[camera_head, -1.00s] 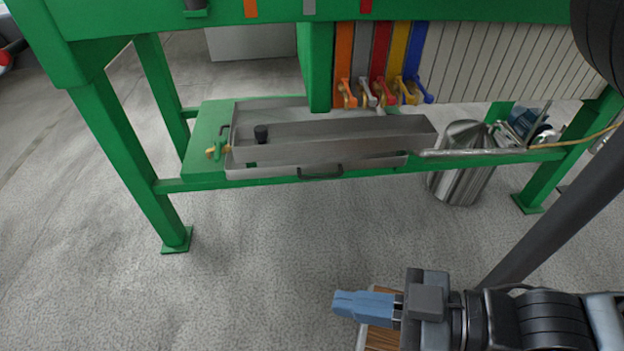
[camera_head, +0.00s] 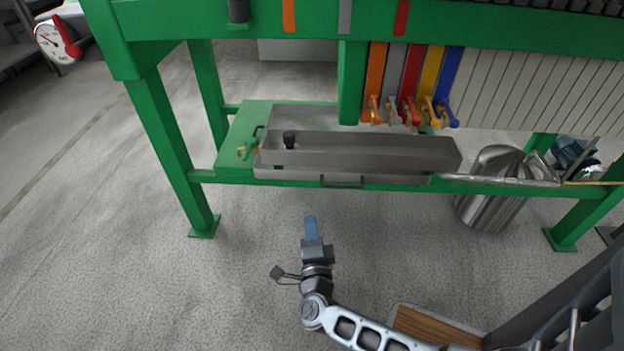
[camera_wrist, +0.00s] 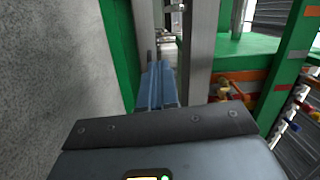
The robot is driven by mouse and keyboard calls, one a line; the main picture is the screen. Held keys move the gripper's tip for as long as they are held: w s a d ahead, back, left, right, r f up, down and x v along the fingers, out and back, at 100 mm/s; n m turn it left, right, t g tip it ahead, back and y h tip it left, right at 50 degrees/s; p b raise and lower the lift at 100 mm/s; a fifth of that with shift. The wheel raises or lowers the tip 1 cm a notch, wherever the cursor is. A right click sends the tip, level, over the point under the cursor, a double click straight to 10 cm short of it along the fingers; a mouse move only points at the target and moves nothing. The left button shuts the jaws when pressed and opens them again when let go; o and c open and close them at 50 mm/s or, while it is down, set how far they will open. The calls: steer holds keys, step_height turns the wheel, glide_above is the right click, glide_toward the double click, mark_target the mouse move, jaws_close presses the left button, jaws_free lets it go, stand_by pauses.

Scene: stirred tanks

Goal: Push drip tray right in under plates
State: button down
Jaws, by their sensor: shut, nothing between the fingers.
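The drip tray (camera_head: 340,178) is a shallow grey metal tray on the lower shelf of the green frame, below the plates (camera_head: 540,88) and coloured valves. It has a dark handle (camera_head: 342,184) on its front wall. A small black knob (camera_head: 289,139) stands in its left part. My gripper (camera_head: 311,222) has blue fingers, shut and empty. In the head view it appears in front of and below the tray, left of the handle, pointing toward the frame. In the wrist view the blue fingers (camera_wrist: 160,85) point toward grey metal and green frame parts; contact cannot be told.
A green frame leg (camera_head: 180,150) stands left of the tray. A steel bucket (camera_head: 492,190) stands at the right below the shelf. A wood-topped box (camera_head: 430,328) is near my arm. The floor between is clear.

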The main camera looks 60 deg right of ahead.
steer(key=w+d+f+m+g, duration=0.1)
steer(key=w+d+m+g, duration=0.1)
steer(key=m, duration=0.1)
steer(key=b, duration=0.4)
glide_toward(313, 174)
steer(key=shift+g+h, duration=0.3)
steer(key=shift+g, duration=0.1)
steer(key=x, duration=0.7)
steer(key=shift+w+a+f, duration=0.1)
steer(key=shift+w+a, duration=0.05)
steer(key=shift+w, duration=0.1)
steer(key=shift+b, duration=0.3)
steer(key=b+x, duration=0.2)
steer(key=x, duration=0.6)
steer(key=shift+a, duration=0.2)
